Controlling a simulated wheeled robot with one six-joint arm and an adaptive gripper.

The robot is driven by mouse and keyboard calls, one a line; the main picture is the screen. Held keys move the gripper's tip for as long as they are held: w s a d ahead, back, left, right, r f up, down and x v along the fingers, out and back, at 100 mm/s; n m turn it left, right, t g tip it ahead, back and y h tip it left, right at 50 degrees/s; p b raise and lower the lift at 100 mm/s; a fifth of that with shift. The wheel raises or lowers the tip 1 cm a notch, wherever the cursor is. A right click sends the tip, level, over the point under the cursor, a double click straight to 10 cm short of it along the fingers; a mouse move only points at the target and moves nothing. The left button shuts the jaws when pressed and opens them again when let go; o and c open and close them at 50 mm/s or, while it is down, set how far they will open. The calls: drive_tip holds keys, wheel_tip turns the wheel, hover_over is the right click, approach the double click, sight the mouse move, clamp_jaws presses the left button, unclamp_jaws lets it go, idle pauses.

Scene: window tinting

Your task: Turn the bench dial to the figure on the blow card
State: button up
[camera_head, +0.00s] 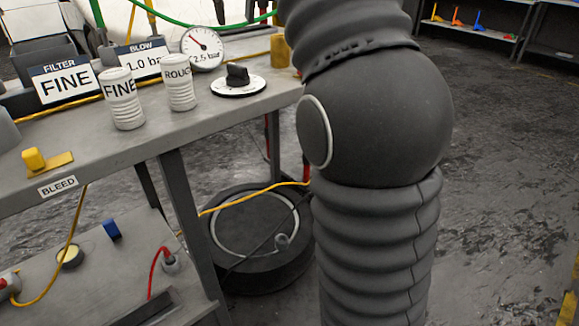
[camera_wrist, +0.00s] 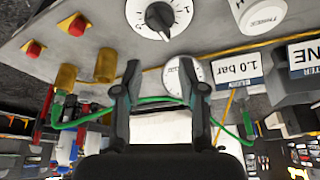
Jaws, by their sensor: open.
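The bench dial, a black knob (camera_head: 238,75) on a round white marked plate (camera_head: 256,89), sits on the grey bench near its right end. The knob also shows at the top of the wrist view (camera_wrist: 159,18); its setting is too small to read. The blow card (camera_head: 140,60) is partly covered by a filter can in the head view; in the wrist view the card (camera_wrist: 238,69) reads 1.0 bar. The round gauge (camera_head: 203,48) is labelled 2.5 bar. My gripper (camera_wrist: 160,66) is open and empty, its fingers apart from the knob.
White cans marked FINE (camera_head: 122,100) and ROUGH (camera_head: 180,83) stand left of the dial. A FILTER card (camera_head: 66,85) reads FINE. A yellow bleed lever (camera_head: 46,160) is at the bench's front left. Brass fittings (camera_wrist: 105,65) stand near the dial.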

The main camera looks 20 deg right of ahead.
drive_tip(key=s+f+t, duration=0.1)
drive_tip(key=s+f, duration=2.3)
drive_tip(key=f, duration=0.3)
idle(0.6)
drive_tip(key=shift+w+f, duration=0.1)
